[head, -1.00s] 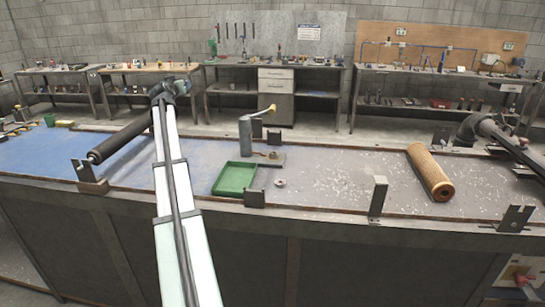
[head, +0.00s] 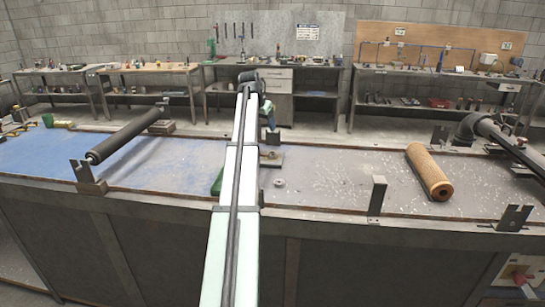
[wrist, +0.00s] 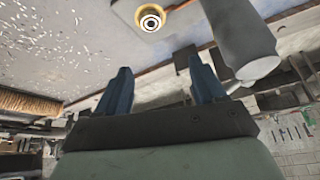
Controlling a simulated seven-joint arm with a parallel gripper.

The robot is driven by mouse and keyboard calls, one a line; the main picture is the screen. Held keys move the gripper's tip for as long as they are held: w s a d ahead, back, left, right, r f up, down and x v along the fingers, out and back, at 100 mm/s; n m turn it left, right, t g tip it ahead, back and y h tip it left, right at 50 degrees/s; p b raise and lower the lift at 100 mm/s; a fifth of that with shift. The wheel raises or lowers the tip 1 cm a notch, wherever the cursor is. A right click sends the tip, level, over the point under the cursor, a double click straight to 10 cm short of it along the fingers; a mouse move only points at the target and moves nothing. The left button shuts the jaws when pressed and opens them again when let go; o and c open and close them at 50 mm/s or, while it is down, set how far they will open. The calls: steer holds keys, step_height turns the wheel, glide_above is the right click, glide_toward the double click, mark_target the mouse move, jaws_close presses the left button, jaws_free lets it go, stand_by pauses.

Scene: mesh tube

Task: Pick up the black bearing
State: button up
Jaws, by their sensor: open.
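In the wrist view, a small round part with black and white rings (wrist: 150,18) sits on a brass-coloured seat at the top edge; it looks like the bearing. In the head view, a small brownish part (head: 271,155) on the press base matches that spot, but it is too small to tell its colour. My gripper (wrist: 160,65) shows two blue fingers spread apart, with nothing between them. The fingers point toward the press area, apart from the ring.
The grey press post (wrist: 240,35) stands close beside the ring. A small ring (head: 279,183) lies on the bench nearer the front. The green tray (head: 217,182) is mostly hidden by my arm. A tan mesh tube (head: 430,172) lies right; a dark roller (head: 125,135) is left.

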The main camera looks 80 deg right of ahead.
steer(key=f+y, duration=0.1)
glide_above(272, 155)
steer(key=w+a, duration=0.1)
step_height(272, 155, down, 8)
steer(key=shift+x, duration=2.6)
steer(key=shift+a+f, duration=0.1)
steer(key=shift+a, duration=0.05)
steer(key=shift+c, duration=0.2)
steer(key=c, duration=1.1)
